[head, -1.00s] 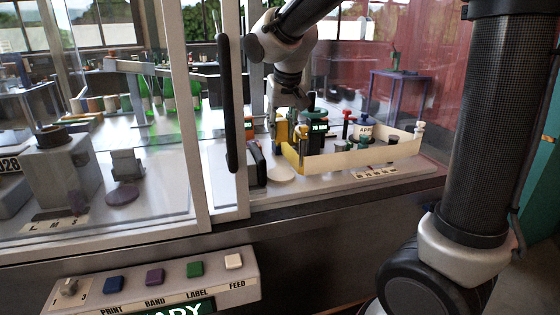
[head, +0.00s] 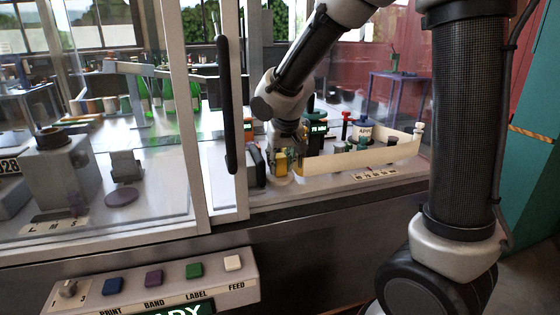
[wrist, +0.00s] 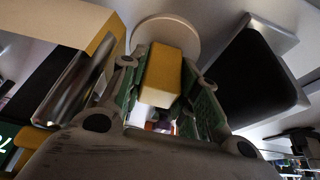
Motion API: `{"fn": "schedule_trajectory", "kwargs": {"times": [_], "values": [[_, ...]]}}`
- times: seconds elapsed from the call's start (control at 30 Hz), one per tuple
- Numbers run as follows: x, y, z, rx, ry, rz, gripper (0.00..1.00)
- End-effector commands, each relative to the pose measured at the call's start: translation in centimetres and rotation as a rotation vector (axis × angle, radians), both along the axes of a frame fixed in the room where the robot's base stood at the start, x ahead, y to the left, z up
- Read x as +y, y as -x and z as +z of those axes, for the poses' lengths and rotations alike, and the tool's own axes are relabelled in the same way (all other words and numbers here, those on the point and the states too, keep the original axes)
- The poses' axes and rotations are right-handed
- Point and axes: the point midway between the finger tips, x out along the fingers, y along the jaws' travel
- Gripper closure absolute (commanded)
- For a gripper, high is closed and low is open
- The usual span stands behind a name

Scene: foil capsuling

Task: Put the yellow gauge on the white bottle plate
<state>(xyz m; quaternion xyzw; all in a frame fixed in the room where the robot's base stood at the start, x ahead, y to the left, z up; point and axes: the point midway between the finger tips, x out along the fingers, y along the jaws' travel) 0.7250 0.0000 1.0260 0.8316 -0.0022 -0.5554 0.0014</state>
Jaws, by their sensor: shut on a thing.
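The yellow gauge (head: 281,163) is a small yellow block. My gripper (wrist: 160,85) is shut on it, with a finger on each side in the wrist view, where the gauge (wrist: 162,75) shows between them. The white bottle plate (wrist: 165,29) is a round pale disc just beyond the gauge in the wrist view. In the head view the gripper and gauge hide most or all of the plate. I cannot tell whether the gauge touches the plate.
A dark block (wrist: 250,70) on a grey stand is right of the plate in the wrist view. A cream-walled tray (head: 362,157) with several small items stands close to the right of the gripper. A glass panel with a black handle (head: 226,105) is at left.

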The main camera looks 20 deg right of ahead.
Motion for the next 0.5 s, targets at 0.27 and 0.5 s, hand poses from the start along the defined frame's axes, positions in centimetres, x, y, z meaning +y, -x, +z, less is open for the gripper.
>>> {"fn": "schedule_trajectory", "kwargs": {"times": [0.27, 0.5], "values": [[-0.01, 0.01, -0.09, 0.001, 0.000, 0.000, 0.59], [0.03, 0.18, 0.82, -0.002, 0.000, 0.001, 0.59]]}}
